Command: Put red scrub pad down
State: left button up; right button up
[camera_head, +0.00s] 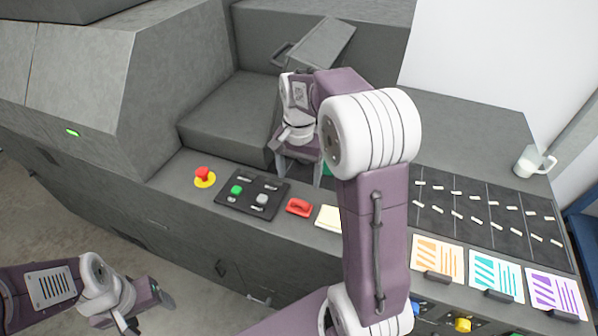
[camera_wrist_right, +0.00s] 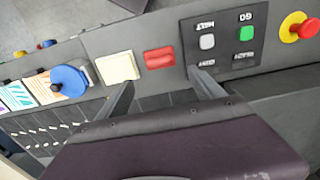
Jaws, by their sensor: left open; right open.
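The red scrub pad (camera_head: 298,207) lies flat on the grey console ledge, between the button panel and a cream pad. In the right wrist view the red scrub pad (camera_wrist_right: 159,58) lies just beyond the fingertips, roughly centred between them. My right gripper (camera_head: 299,172) is open, pointing down, with nothing between its fingers. Its two spread fingers also show in the right wrist view (camera_wrist_right: 160,82); whether they touch the ledge I cannot tell. My left gripper (camera_head: 146,310) is open and empty, low at the left over the floor, away from the console.
A black button panel (camera_head: 252,193) and a red emergency button (camera_head: 203,174) sit left of the pad. The cream pad (camera_head: 328,218) lies right of it. A blue round object (camera_wrist_right: 68,80) stands further along. A white mug (camera_head: 533,162) stands far right. My right arm hides part of the ledge.

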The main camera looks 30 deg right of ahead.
jog(key=s+a+f+n, duration=0.3)
jog(key=s+f+n, duration=0.1)
jog(key=s+n, duration=0.1)
jog(key=s+a+f+n+t, duration=0.1)
jog(key=s+a+f+n, duration=0.3)
jog(key=s, duration=0.3)
jog(key=shift+s+a+f+n, duration=0.15)
jog(key=shift+s+f+n, duration=0.25)
jog(key=shift+f, duration=0.3)
jog(key=shift+w, duration=0.1)
